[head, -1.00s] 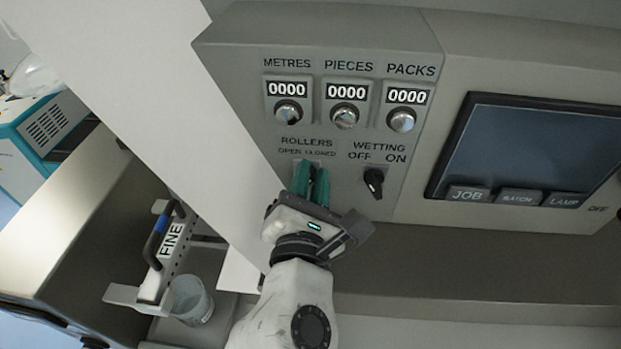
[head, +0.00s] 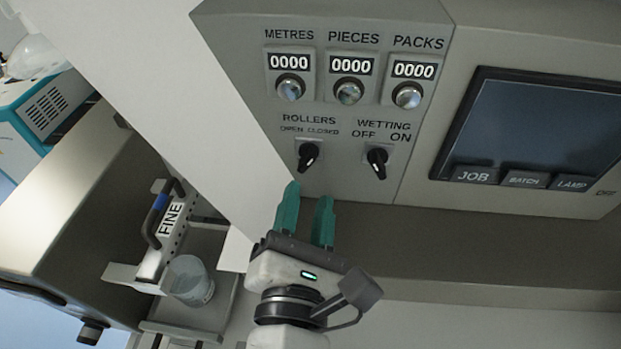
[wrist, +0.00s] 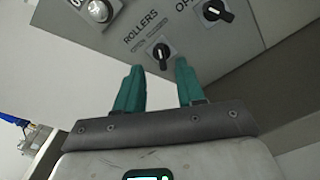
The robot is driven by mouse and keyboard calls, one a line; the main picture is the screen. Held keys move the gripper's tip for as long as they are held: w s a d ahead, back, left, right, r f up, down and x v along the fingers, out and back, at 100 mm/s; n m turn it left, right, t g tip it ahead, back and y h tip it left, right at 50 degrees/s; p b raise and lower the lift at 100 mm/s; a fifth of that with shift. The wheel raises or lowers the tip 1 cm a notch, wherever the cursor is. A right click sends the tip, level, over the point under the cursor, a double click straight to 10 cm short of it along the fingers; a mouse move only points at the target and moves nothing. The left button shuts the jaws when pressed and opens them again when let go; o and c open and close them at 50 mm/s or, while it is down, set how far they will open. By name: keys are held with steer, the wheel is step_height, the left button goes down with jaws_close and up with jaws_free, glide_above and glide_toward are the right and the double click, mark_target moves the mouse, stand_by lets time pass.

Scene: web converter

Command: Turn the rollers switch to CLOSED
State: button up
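The rollers switch (head: 308,156) is a black knob under the small words OPEN and CLOSED on the grey panel. Its handle slants in the head view, upper end leaning right toward CLOSED, lower end to the left. A pale mark shows on the knob. The switch also shows in the wrist view (wrist: 161,55), just beyond the fingertips. My gripper (head: 308,190) has two green fingers apart with nothing between them. It is clear of the knob, below it in the head view; in the wrist view (wrist: 158,66) the fingertips point toward the switch.
The wetting switch (head: 377,162) is close on the right. Three counters with round knobs sit above, all reading 0000. A dark screen (head: 545,125) is at the right. A pale slanted post (head: 165,90) stands left of the panel. A clear cup (head: 188,281) is lower left.

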steer(key=shift+s, duration=1.2)
